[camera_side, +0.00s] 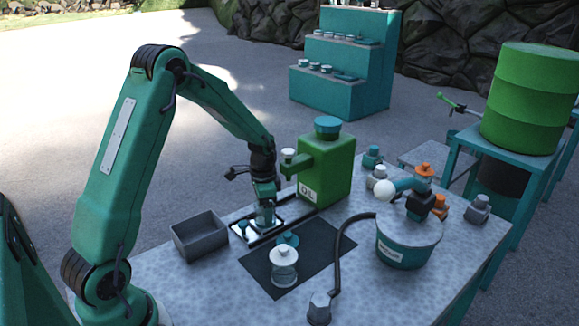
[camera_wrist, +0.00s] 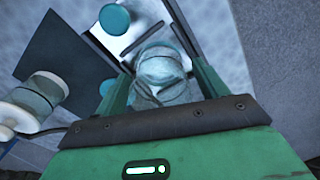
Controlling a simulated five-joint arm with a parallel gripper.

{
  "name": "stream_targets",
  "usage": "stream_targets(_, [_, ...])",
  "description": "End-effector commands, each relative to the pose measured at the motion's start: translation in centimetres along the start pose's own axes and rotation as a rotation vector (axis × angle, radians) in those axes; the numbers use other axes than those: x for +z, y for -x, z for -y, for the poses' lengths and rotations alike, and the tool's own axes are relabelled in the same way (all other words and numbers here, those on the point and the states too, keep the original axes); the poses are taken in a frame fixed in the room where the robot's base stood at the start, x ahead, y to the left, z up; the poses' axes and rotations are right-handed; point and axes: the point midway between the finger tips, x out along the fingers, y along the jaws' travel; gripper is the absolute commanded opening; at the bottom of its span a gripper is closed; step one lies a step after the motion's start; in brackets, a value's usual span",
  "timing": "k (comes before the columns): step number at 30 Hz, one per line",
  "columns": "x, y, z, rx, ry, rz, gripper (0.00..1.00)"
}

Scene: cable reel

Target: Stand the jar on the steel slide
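A clear glass jar (camera_wrist: 160,72) sits between the two fingers of my gripper (camera_wrist: 162,85) in the wrist view, with both fingers close against its sides. In the side view my gripper (camera_side: 265,212) points down over the bright steel slide (camera_side: 262,229), beside the oil can. The jar there is small and partly covered by the fingers; whether its base touches the steel is hard to tell. The slide also shows as a shiny strip beyond the jar in the wrist view (camera_wrist: 135,32).
A second jar with a pale lid (camera_side: 284,265) stands on the dark mat (camera_side: 262,277), a teal knobbed piece (camera_side: 288,239) behind it. A green oil can (camera_side: 326,170) rises close right of my gripper. A grey open box (camera_side: 200,236) lies left, a teal tub (camera_side: 408,243) right.

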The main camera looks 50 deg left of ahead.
Motion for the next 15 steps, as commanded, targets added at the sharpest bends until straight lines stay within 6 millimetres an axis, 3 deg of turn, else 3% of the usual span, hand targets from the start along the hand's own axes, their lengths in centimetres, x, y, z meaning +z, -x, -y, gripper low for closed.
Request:
stream_targets(8, [0.0,0.2,0.0,0.0,0.0,0.0,0.72])
stream_targets(15, [-0.1,1.9,0.1,-0.002,0.0,-0.002,0.72])
